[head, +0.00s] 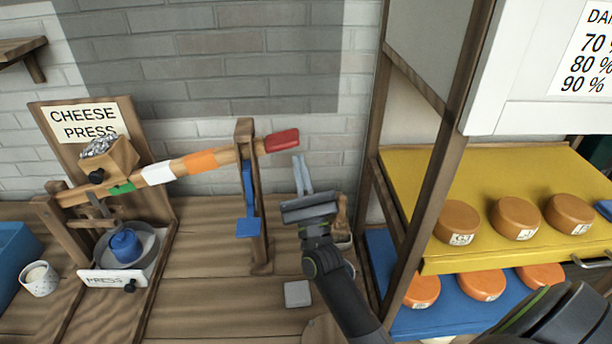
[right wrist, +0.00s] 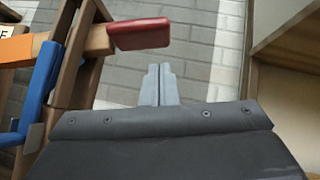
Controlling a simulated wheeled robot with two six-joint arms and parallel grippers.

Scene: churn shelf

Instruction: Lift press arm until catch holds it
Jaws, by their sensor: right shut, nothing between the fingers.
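The press arm (head: 200,161) is a wooden beam with green, white and orange bands, rising to the right from the cheese press. Its red handle (head: 282,140) sticks out past an upright wooden post (head: 259,200). A blue catch (head: 248,190) hangs on the post below the beam; I cannot tell whether it holds the beam. My right gripper (head: 302,173) is shut and empty, fingers pointing up, just below and right of the red handle. In the right wrist view the fingertips (right wrist: 158,70) appear just below the red handle (right wrist: 138,34), apparently apart from it. My left gripper is not in view.
A box with a silvery lump (head: 108,157) hangs on the beam. A blue pot (head: 125,246) stands below it in the press. The shelf rack, with orange cheeses on a yellow board (head: 440,185), stands right of my gripper. Wooden tabletop is clear between press and post.

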